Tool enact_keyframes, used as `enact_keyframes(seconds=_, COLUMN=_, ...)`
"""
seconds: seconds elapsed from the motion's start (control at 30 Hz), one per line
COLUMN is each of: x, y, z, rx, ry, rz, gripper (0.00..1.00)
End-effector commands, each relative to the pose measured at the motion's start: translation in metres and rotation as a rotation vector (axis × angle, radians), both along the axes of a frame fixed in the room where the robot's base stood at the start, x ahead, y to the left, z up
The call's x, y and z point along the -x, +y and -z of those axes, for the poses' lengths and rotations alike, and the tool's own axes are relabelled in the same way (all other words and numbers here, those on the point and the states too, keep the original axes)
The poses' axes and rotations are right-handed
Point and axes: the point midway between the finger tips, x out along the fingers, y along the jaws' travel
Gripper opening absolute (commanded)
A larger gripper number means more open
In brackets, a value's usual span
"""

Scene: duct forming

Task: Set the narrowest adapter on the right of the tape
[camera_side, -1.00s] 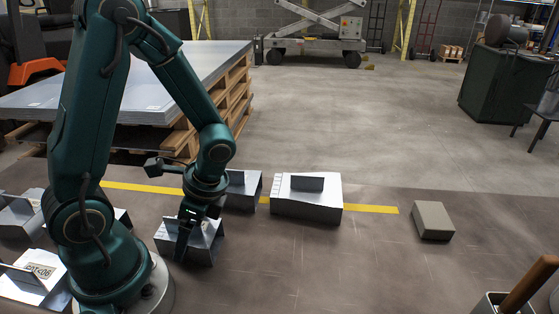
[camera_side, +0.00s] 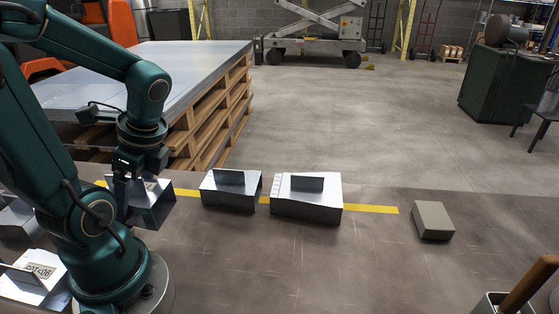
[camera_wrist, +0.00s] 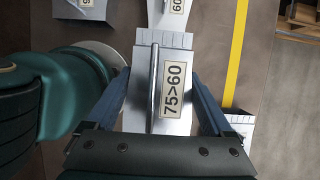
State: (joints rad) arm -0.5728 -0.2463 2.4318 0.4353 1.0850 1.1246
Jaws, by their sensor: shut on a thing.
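My gripper (camera_side: 123,200) is shut on a grey sheet-metal adapter (camera_side: 156,207) and holds it above the mat, left of the row on the tape. In the wrist view this adapter (camera_wrist: 145,95) shows an upright fin and a label reading 75>60. The yellow tape (camera_side: 376,208) runs across the mat. Two adapters, a left one (camera_side: 228,196) and a right one (camera_side: 305,205), stand side by side on it. More adapters (camera_side: 12,220) (camera_side: 30,290) lie at the left, partly hidden by my arm. The tape also shows in the wrist view (camera_wrist: 236,55).
A grey-brown block (camera_side: 433,222) sits at the right end of the tape. A short stretch of tape between it and the right adapter is bare. A container with a wooden handle (camera_side: 530,284) stands at the front right. A pallet stack (camera_side: 215,110) stands behind the mat.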

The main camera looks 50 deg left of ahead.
Motion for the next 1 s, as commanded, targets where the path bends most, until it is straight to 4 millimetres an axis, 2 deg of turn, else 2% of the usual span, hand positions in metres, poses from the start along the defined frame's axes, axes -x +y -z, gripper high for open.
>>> enact_keyframes(seconds=0.1, x=0.011, y=0.009, z=-0.009, rx=-0.006, ry=-0.004, rz=-0.010, gripper=0.23)
enact_keyframes(seconds=0.3, x=0.022, y=0.019, z=-0.017, rx=-0.002, ry=-0.002, rz=-0.005, gripper=0.23)
enact_keyframes(seconds=0.57, x=0.024, y=0.028, z=-0.026, rx=-0.001, ry=0.001, rz=-0.005, gripper=0.23)
enact_keyframes(seconds=0.77, x=0.000, y=0.056, z=-0.043, rx=0.000, ry=0.003, rz=-0.013, gripper=0.23)
enact_keyframes(seconds=1.0, x=-0.045, y=0.102, z=-0.050, rx=0.003, ry=0.005, rz=-0.015, gripper=0.23)
